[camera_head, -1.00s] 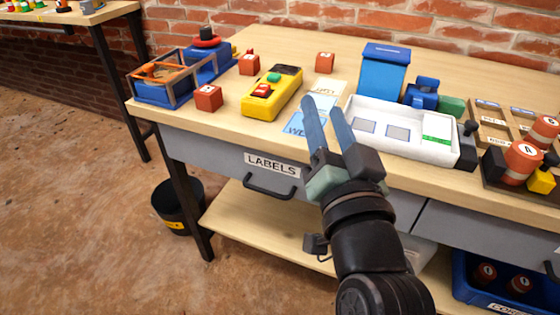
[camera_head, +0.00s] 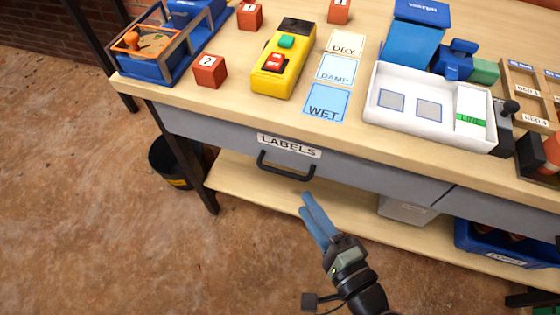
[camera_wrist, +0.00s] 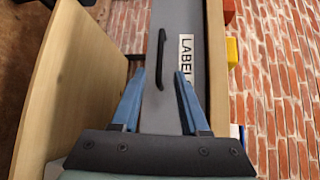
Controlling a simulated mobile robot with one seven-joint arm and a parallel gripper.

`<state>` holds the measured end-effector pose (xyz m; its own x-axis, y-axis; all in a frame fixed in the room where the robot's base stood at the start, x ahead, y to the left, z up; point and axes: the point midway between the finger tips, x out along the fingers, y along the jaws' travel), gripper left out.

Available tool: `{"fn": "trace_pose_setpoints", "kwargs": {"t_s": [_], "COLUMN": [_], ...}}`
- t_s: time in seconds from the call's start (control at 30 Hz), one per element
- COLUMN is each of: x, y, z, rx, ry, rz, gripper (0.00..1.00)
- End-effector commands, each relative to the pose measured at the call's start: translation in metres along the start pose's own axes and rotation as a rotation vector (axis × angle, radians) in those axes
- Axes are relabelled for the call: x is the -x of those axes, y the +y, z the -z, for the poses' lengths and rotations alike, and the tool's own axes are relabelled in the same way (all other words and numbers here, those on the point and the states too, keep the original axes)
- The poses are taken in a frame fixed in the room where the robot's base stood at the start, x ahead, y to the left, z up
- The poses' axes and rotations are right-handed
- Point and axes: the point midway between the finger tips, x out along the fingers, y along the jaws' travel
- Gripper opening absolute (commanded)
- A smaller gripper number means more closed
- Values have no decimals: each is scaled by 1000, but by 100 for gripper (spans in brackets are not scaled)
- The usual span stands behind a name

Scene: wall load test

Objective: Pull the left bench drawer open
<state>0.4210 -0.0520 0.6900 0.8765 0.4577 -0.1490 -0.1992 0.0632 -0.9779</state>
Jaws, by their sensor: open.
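The left bench drawer has a grey front (camera_head: 225,137) marked with a white LABELS plate (camera_head: 289,146), and it looks closed. Its black bar handle (camera_head: 286,173) sits just under the plate. In the wrist view the handle (camera_wrist: 161,58) lies ahead of the fingertips, in line with the gap between them. My gripper (camera_head: 305,202) has blue fingers and is open and empty. It is in front of the drawer, a little below and right of the handle in the head view, and apart from it.
The bench top (camera_head: 235,103) carries a yellow control box (camera_head: 283,60), red cubes, cards and a white tray (camera_head: 430,137). A lower shelf (camera_head: 250,190) runs below the drawer. A black bucket (camera_head: 168,163) stands on the floor at left. The floor in front is clear.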

Motion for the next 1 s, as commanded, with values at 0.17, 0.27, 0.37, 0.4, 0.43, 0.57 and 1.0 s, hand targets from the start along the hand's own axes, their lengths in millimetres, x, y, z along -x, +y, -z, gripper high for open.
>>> {"fn": "trace_pose_setpoints", "kwargs": {"t_s": [0.17, 0.27, 0.37, 0.4, 0.43, 0.57, 1.0], "x": [-40, -61, -79, -85, -89, -101, -106], "y": [0, 0, 0, 0, 0, 0, -1], "z": [-1, -1, -1, -1, -1, -1, -1], "rx": [3, 3, 3, 3, 2, 3, 2], "ry": [-6, -5, -4, -4, -4, -3, -1], "rz": [2, 2, 2, 2, 2, 1, 0], "gripper": [44, 44, 44, 44, 44, 44, 34]}}
